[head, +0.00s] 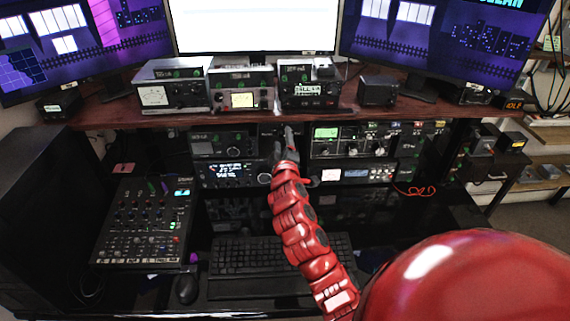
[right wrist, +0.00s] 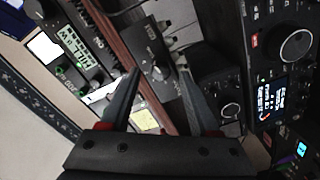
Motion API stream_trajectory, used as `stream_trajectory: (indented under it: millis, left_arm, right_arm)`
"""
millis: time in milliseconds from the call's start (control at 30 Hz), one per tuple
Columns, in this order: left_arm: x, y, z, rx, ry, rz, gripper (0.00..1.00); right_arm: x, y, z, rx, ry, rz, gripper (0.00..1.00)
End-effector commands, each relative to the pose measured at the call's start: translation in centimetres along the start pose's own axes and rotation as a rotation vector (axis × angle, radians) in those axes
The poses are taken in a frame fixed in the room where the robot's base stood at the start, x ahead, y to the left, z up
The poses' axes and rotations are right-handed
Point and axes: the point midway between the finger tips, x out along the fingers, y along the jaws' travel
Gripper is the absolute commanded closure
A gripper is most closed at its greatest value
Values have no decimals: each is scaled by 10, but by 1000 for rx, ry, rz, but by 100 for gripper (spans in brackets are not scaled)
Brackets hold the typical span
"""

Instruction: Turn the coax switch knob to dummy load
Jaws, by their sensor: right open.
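The coax switch looks to be the small dark box (right wrist: 148,42) with a pale-marked knob (right wrist: 161,70) in the right wrist view. My right gripper (right wrist: 159,69) is open, with one fingertip on each side of the knob in that view. I cannot tell whether the fingers touch it. In the head view my right gripper (head: 284,139) reaches into the gap between the radios under the shelf and hides most of the switch. The knob's setting and the dummy load label are too small to read. My left gripper is not in view.
A wooden shelf (head: 120,113) with several radios runs just above the gripper. Radios with a lit display (head: 230,173) stand left of it, and a green-screen unit (head: 326,132) stands right. A mixer (head: 145,220) and a keyboard (head: 240,257) lie on the desk below.

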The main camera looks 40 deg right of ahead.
Motion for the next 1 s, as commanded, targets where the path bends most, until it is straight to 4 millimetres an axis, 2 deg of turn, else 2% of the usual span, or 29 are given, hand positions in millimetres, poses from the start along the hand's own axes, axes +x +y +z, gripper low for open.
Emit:
stream_trajectory:
  millis: [367,500,567,700,1000]
  left_arm:
    - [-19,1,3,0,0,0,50]
    - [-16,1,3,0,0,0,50]
    - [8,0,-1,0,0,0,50]
    - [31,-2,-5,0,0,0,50]
    - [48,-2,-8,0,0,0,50]
  right_arm:
    - [-74,-4,3,0,-1,-2,38]
    - [-109,-2,1,0,-1,-5,38]
    - [-115,5,-5,5,-2,-12,38]
    - [-133,4,-3,1,-5,-11,38]
    - [-160,0,0,2,-2,-5,38]
